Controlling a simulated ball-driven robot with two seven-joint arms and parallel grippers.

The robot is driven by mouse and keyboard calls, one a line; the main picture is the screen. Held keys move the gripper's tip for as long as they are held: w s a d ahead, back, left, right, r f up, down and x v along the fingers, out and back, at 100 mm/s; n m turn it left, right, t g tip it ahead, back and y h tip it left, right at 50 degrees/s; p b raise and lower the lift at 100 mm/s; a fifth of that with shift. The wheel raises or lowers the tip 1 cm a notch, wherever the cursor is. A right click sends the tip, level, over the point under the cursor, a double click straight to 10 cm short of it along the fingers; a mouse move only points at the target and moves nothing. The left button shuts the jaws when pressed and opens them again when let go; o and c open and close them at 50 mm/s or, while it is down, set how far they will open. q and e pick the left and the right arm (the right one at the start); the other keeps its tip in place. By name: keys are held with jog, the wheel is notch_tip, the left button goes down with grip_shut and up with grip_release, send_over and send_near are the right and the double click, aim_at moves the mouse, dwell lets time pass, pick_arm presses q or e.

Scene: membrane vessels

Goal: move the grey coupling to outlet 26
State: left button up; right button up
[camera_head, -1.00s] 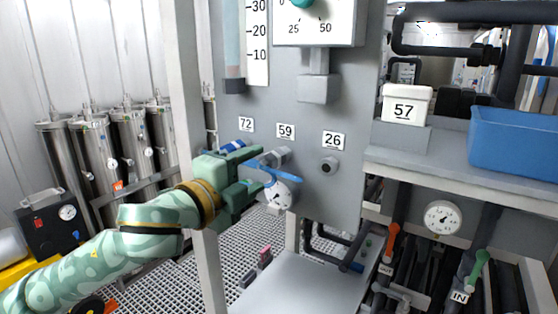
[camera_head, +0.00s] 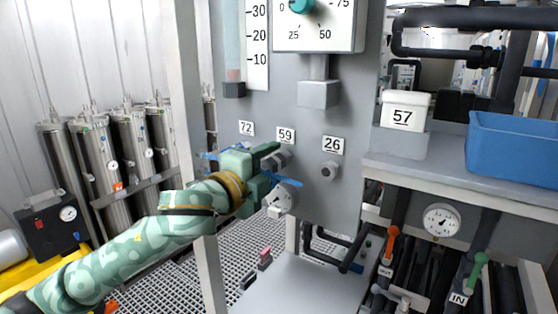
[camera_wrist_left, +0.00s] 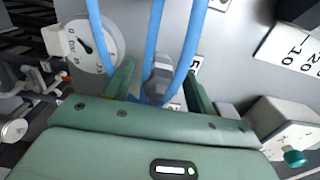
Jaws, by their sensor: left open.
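The grey coupling (camera_head: 279,158) sits on the panel under the label 59 (camera_head: 286,135), partly hidden by my left gripper. My left gripper (camera_head: 270,172) is open in front of it. In the left wrist view the coupling (camera_wrist_left: 157,80) lies between the two spread fingers of the gripper (camera_wrist_left: 158,90), with a gap on each side. Blue hoses (camera_wrist_left: 190,45) run beside and up to it. Outlet 26 (camera_head: 329,170) is a short grey fitting with nothing on it, right of the coupling below its label. My right gripper is not in view.
A white box marked 57 (camera_head: 405,110) and a blue bin (camera_head: 512,148) stand on the shelf at right. An upright post (camera_head: 187,130) stands left of the panel.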

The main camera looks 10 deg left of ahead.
pick_arm(q)
jog(key=shift+p, duration=0.55)
dwell(0.6)
jog(key=shift+p, duration=0.35)
grip_shut()
jog(key=shift+s, duration=0.1)
dwell(0.3)
